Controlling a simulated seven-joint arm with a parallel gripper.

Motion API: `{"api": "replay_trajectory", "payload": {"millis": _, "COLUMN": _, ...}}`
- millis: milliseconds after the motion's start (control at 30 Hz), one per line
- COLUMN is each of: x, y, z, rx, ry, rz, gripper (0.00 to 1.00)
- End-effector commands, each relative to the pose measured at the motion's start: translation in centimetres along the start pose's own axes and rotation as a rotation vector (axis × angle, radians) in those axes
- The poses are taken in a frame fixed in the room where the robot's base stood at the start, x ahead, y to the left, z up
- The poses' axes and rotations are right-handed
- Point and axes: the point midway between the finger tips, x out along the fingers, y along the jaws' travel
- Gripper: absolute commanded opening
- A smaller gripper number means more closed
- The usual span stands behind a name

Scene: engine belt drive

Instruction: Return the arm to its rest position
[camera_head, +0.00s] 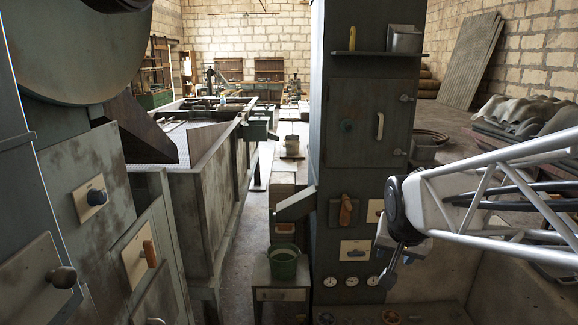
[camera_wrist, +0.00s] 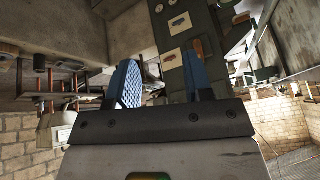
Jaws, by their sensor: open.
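My gripper (camera_wrist: 160,82) shows in the wrist view with its two blue fingers spread wide apart. The left finger shows its ribbed pad, and the right one is seen nearly edge-on. No held object shows between them. In the head view, a white lattice arm with a dark joint (camera_head: 399,209) comes in from the right edge, and its end hangs in front of the dark cabinet's (camera_head: 367,125) lower right side. The fingers cannot be made out there.
The cabinet carries a lever, plates and dials (camera_head: 352,281) close to the arm's end. A green bucket (camera_head: 284,262) stands on a low stand left of the cabinet. Large machine panels (camera_head: 97,197) fill the left. A grey draped heap (camera_head: 525,115) lies at the right.

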Motion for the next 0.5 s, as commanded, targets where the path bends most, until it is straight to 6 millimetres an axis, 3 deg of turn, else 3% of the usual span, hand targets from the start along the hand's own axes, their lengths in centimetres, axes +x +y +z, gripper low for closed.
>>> {"api": "replay_trajectory", "payload": {"millis": 300, "x": -4.3, "y": 1.7, "z": 9.7, "rx": -0.179, "ry": -0.139, "rz": 0.005, "gripper": 0.47}}
{"api": "replay_trajectory", "payload": {"millis": 500, "x": -6.0, "y": 2.7, "z": 14.8, "rx": -0.277, "ry": -0.217, "rz": -0.004, "gripper": 0.47}}
